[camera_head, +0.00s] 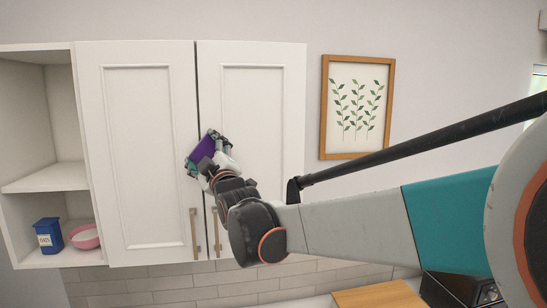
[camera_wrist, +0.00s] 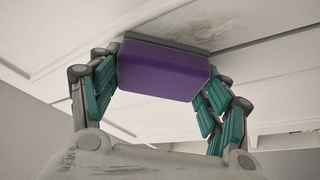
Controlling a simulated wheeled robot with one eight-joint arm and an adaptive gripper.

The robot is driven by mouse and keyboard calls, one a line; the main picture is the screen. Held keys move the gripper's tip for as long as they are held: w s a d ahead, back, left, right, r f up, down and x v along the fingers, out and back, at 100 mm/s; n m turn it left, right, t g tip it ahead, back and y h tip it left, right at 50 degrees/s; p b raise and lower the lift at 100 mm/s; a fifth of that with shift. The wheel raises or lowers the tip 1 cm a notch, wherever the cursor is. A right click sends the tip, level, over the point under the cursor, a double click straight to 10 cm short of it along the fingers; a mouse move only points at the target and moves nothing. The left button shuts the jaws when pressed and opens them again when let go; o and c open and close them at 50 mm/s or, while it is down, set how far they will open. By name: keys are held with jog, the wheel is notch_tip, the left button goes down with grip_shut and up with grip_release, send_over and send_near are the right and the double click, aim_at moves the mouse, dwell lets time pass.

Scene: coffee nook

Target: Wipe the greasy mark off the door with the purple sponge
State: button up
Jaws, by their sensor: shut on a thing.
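The purple sponge (camera_wrist: 163,70) is held between the two fingers of my gripper (camera_wrist: 165,82) in the wrist view. Its grey far side faces the white cabinet door and appears to be against it or very close. A greasy brownish mark (camera_wrist: 208,27) shows on the door (camera_wrist: 95,25) just beyond the sponge. In the head view, my gripper (camera_head: 213,150) holds the sponge (camera_head: 201,151) at the cabinet's right door (camera_head: 255,90), near its left edge by the seam. My gripper and arm hide that part of the door, and the mark does not show there.
The left door (camera_head: 145,150) is shut, with a vertical handle (camera_head: 194,232). An open shelf (camera_head: 45,179) at the left holds a blue box (camera_head: 48,235) and a pink bowl (camera_head: 86,237). A framed leaf picture (camera_head: 357,107) hangs to the right. A wooden board (camera_head: 380,296) lies below.

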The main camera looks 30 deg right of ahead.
jog(key=shift+s+d+r+p, duration=0.7)
jog(key=shift+d+r, duration=0.5)
jog(key=shift+d, duration=0.6)
jog(key=shift+w+a, duration=0.25)
jog(key=shift+a, duration=0.4)
jog(key=shift+w+a, duration=0.2)
jog(key=shift+a, duration=0.5)
jog(key=shift+w+a, duration=0.25)
jog(key=shift+a, duration=0.4)
jog(key=shift+s+a+p, duration=0.1)
jog(key=shift+s+a, duration=0.2)
jog(key=shift+s, duration=0.65)
jog(key=shift+s+a+p, duration=0.1)
jog(key=shift+s+a, duration=0.25)
jog(key=shift+s, duration=0.65)
jog(key=shift+s+a+p, duration=0.1)
jog(key=shift+s+a, duration=0.2)
jog(key=shift+s, duration=0.65)
jog(key=shift+f, duration=0.1)
jog(key=s, duration=0.2)
jog(key=shift+s+a+p, duration=0.3)
jog(key=shift+s+a, duration=0.1)
